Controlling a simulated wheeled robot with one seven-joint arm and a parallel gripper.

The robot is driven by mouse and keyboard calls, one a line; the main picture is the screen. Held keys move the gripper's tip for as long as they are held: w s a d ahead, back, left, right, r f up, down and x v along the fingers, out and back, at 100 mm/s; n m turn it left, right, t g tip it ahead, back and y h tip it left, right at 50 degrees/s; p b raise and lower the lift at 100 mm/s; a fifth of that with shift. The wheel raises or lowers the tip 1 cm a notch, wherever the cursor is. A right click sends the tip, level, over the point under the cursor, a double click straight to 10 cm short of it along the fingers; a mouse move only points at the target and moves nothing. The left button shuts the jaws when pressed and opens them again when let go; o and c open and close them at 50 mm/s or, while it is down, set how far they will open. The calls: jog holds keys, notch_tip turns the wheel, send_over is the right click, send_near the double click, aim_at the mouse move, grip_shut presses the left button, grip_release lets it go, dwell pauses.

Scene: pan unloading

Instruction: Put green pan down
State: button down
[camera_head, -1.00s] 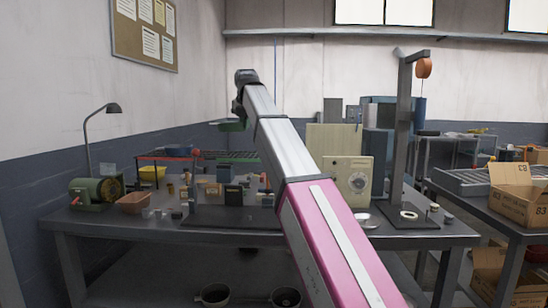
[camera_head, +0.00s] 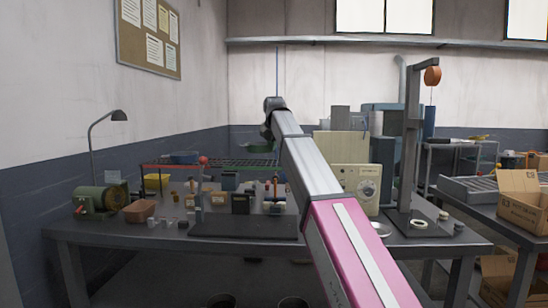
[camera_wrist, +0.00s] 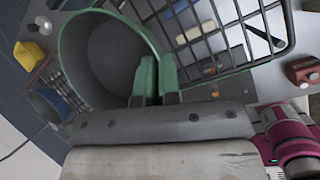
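The green pan (camera_wrist: 82,50) fills the upper left of the wrist view, its hollow inside showing. My gripper (camera_wrist: 157,78) is shut on the pan's wall, one finger on each side of the rim. In the head view the pan (camera_head: 258,146) hangs from my gripper (camera_head: 268,132) above the rack on the workbench. The wire rack (camera_wrist: 215,40) lies below and beside the pan in the wrist view. Its green-edged part (camera_head: 250,163) is under the pan in the head view. I cannot tell the exact gap between them.
A blue pan (camera_head: 185,157) sits on the red-edged rack part (camera_head: 165,166) at left; it also shows in the wrist view (camera_wrist: 45,104). A yellow bin (camera_head: 155,182) stands under the rack. Small items crowd the workbench (camera_head: 140,232). A cream box (camera_head: 360,185) stands right.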

jog(key=shift+w+d+f, duration=0.3)
jog(key=shift+w+d, duration=0.05)
jog(key=shift+w, duration=0.05)
notch_tip(320, 180, down, 4)
jog(key=shift+f, duration=0.1)
jog(key=c, duration=1.3)
grip_release()
